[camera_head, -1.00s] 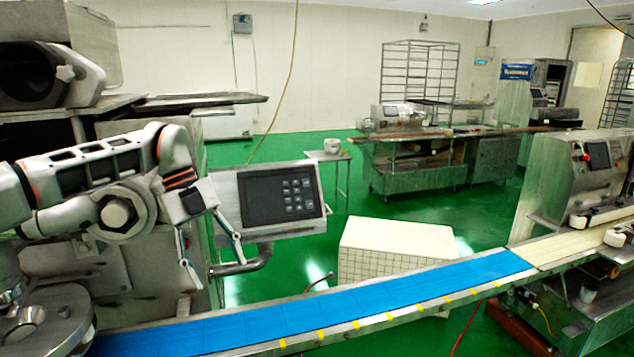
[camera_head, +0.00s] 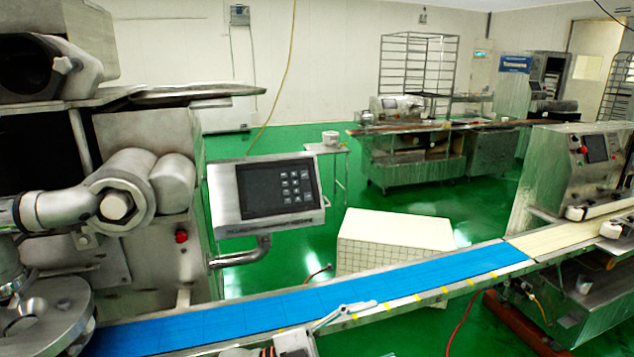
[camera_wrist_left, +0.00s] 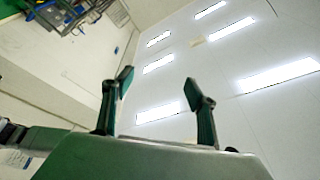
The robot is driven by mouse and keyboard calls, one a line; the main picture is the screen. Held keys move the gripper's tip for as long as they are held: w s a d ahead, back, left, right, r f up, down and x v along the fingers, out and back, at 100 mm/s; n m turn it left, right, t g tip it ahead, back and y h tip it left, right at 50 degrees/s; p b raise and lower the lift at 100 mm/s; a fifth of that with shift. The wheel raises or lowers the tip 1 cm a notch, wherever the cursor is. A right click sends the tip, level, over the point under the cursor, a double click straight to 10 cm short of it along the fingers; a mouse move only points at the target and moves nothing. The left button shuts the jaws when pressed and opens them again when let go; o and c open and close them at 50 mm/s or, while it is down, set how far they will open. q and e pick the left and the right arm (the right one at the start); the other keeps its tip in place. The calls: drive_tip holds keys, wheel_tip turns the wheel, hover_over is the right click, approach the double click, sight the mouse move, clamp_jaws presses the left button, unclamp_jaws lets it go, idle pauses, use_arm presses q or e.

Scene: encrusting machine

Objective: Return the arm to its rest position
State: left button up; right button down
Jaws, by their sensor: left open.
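My right gripper is not in view.
The encrusting machine (camera_head: 150,135) stands at the left, with its control panel (camera_head: 268,190) reaching right and a red button (camera_head: 181,236). A white tiled box (camera_head: 395,230) stands behind the belt. Another steel machine (camera_head: 550,175) is at the right. Green floor is open behind.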

use_arm(q)
drive_tip(key=w+a+f+n+t+y, duration=0.1)
drive_tip(key=a+f+n+t+y, duration=1.1)
drive_tip(key=a+f+n, duration=0.35)
drive_tip(key=s+a+f+n+g+y, duration=0.4)
drive_tip(key=s+a+f, duration=1.2)
drive_tip(key=f, duration=0.4)
drive_tip(key=s+n+y, duration=0.1)
drive_tip(key=y, duration=0.1)
drive_tip(key=shift+s+a+n+g+y, duration=0.25)
drive_tip(key=shift+a+n+g+y, duration=0.05)
drive_tip(key=shift+n+y, duration=0.1)
